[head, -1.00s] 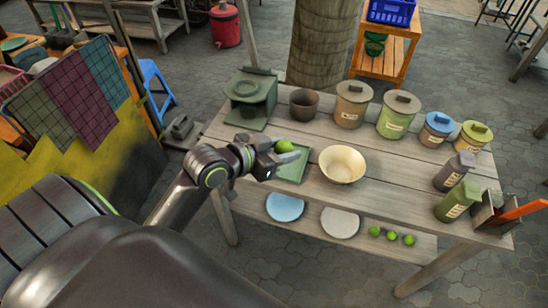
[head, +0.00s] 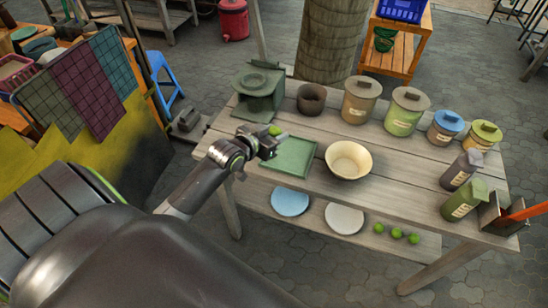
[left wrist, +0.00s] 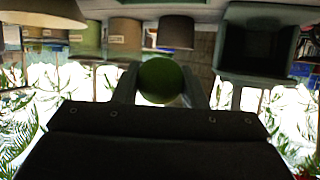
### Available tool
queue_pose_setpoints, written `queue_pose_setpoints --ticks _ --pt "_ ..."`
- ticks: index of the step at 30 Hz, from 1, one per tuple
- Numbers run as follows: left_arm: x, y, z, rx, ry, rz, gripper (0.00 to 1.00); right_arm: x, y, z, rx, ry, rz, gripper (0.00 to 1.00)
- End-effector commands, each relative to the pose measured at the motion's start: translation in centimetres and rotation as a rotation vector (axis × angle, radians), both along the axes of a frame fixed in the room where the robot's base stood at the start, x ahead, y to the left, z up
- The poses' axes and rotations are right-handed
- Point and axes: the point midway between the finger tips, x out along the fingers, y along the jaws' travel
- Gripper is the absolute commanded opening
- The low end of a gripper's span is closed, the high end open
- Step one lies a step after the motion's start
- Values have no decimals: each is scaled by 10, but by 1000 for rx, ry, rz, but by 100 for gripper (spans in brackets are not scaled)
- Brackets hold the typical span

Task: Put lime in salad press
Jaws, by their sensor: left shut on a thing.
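My left gripper (head: 270,142) is shut on a green lime (head: 274,130). It holds the lime above the back left edge of a green square tray (head: 291,158) on the table. In the left wrist view, the lime (left wrist: 160,80) sits between the two fingers. A dark green box-like thing with a round top (head: 258,104), perhaps the salad press, stands at the table's back left, behind the gripper. A brown clay pot (head: 311,100) stands to its right. Both also show in the left wrist view. My right gripper is not in view.
A cream bowl (head: 348,160) stands right of the tray. Several lidded jars (head: 405,112) line the back and right of the slatted table (head: 405,170). The lower shelf holds a blue plate (head: 290,201), a white plate (head: 344,218) and three limes (head: 396,233).

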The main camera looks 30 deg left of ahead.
Motion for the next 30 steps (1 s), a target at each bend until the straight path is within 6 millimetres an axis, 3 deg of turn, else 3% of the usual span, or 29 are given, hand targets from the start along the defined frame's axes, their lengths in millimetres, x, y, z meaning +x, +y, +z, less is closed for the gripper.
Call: queue_pose_setpoints --ticks 4,18,30 --pt "-1 0 -28 -4 5 2 16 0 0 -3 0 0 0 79" --pt "-1 -1 -85 -4 3 1 16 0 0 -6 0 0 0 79" --pt "0 0 -92 -1 1 0 16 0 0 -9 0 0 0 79"
